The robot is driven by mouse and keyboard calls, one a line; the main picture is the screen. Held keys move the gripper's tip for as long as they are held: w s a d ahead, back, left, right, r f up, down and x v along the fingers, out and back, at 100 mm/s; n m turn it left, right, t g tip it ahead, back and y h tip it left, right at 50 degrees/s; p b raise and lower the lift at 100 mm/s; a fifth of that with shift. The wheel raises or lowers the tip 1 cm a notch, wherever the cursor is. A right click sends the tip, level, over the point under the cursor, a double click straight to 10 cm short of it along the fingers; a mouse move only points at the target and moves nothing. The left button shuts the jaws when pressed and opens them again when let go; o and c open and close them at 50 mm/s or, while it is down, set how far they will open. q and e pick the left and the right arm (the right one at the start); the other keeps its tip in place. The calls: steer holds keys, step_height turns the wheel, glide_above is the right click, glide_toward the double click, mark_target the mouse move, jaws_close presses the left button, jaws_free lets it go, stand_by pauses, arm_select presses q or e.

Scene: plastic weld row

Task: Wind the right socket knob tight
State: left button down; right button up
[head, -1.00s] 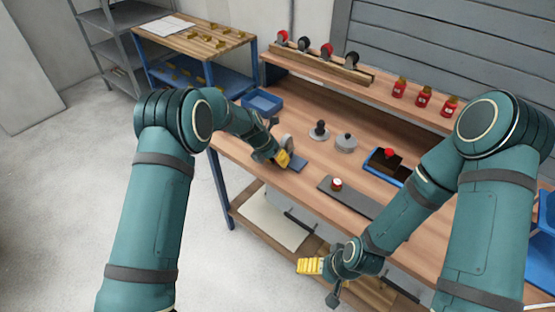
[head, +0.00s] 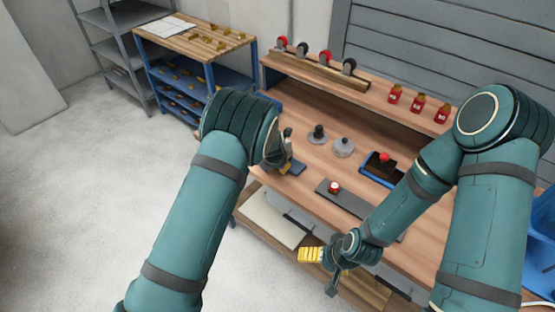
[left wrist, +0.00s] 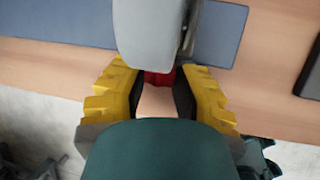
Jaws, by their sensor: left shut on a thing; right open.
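My left gripper (left wrist: 158,84) is low over the near left part of the bench, its yellow fingers either side of a small red part (left wrist: 159,78), likely a knob, and shut on it. A rounded grey body (left wrist: 150,35) stands right beyond the red part and hides some of it. In the head view my left arm covers most of this gripper. My right gripper (head: 308,255) is open and empty in front of the bench's near edge. A red-and-white knob (head: 334,187) sits on a dark grey plate (head: 355,203). I cannot tell which is the right socket knob.
A blue-grey pad (left wrist: 218,35) lies beneath the grey body. Two round grey pieces (head: 343,147) stand behind on the bench. A blue tray (head: 367,168) holds a dark block with a red knob (head: 384,157). Red bottles (head: 417,104) and casters (head: 303,49) are on the raised shelf.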

arm_select(q)
steer(key=shift+s+t+y+p, duration=0.1)
steer(key=shift+t+y+p, duration=0.3)
steer(key=shift+t+y, duration=0.25)
steer(key=shift+f, duration=0.1)
steer(key=c, duration=0.7)
jaws_free()
steer(key=v, duration=1.2)
steer(key=shift+d, duration=0.15)
